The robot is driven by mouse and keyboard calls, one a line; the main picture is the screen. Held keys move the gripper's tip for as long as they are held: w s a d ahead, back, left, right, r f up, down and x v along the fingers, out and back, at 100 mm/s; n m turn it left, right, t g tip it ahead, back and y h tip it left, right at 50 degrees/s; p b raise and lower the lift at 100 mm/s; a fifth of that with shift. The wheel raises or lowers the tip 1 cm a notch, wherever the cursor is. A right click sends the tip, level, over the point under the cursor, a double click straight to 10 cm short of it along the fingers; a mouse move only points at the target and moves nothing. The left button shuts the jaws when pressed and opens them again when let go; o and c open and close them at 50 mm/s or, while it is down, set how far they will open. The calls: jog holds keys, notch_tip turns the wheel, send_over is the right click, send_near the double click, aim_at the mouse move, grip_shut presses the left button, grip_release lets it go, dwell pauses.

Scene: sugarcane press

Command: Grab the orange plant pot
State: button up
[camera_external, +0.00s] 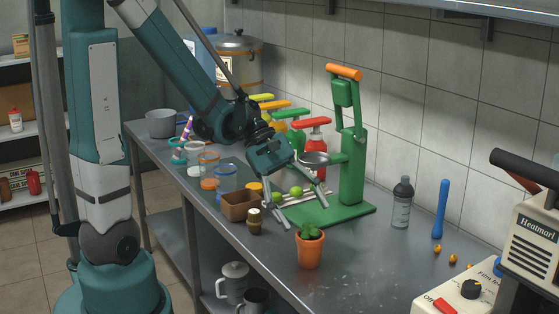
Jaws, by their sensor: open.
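The orange plant pot (310,251) stands upright on the metal table near its front edge, with a small green plant (309,230) in it. My gripper (306,217) is open, its two fingers spread and pointing down. It is up and to the left of the pot in the picture. One fingertip shows just left of the plant and the other above it to the right. Nothing is between the fingers that I can make out as held. Whether a finger touches the plant I cannot tell.
A green press (350,165) stands behind the pot. A brown box (238,206) and a small dark jar (254,222) are to the left. A grey bottle (402,203), a blue pestle (441,209) and a cream machine (525,255) are to the right.

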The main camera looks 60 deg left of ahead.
aim_at(309, 234)
jog(key=a+f+n+h, duration=0.2)
jog(key=n+h, duration=0.1)
jog(key=shift+w+a+f+g+h+b, duration=0.1)
jog(key=shift+a+f+g+h+b, duration=0.2)
jog(key=shift+g, duration=0.1)
jog(key=shift+s+a+f+n+h, duration=0.25)
jog(key=shift+s+a+n+h, duration=0.1)
jog(key=shift+a+n+h, duration=0.2)
jog(key=shift+d, duration=0.1)
jog(key=shift+b+x, duration=0.45)
jog(key=shift+x, duration=0.85)
jog(key=shift+d, duration=0.15)
jog(key=shift+b+x, duration=0.9)
jog(key=shift+x, duration=1.55)
jog(key=shift+d+r, duration=0.1)
jog(key=shift+r, duration=0.1)
